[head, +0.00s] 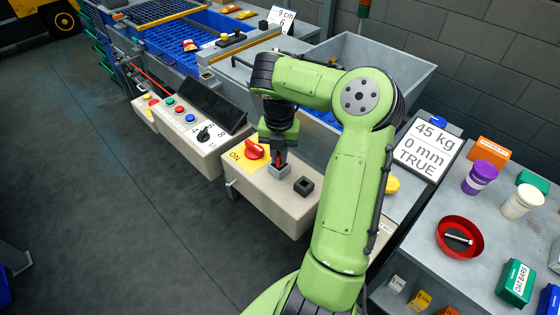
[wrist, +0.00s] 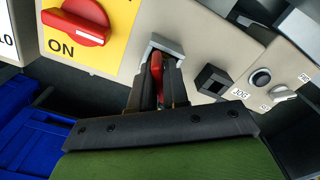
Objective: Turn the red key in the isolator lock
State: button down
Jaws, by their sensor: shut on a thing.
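My gripper (wrist: 158,85) reaches down to the beige control box and is shut on the red key (wrist: 157,68). The key sits upright between my fingers at the grey square isolator lock (wrist: 168,45). In the head view my gripper (head: 279,163) is over the same grey lock (head: 280,172), with a bit of red showing between the fingers. The key's lower part is hidden by the fingers, so I cannot tell how far it is turned.
A red rotary switch (head: 256,151) on a yellow ON plate (head: 240,158) is just left of the lock. An empty black square socket (head: 304,185) is to the right. A panel with coloured buttons and a black selector (head: 204,133) stands farther left. A blue bin (wrist: 35,140) lies below.

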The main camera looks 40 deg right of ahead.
jog(key=shift+b, duration=0.45)
jog(key=shift+f+m+b, duration=0.1)
jog(key=shift+m+b, duration=1.2)
jog(key=shift+b, duration=1.4)
jog(key=shift+m+b, duration=0.5)
jog(key=shift+b, duration=0.2)
jog(key=shift+m+b, duration=1)
jog(key=shift+b, duration=0.35)
jog(key=shift+m+b, duration=0.8)
jog(key=shift+b, duration=0.3)
jog(key=c, duration=1.2)
grip_release()
jog(key=shift+c, duration=0.2)
jog(key=shift+r, duration=0.2)
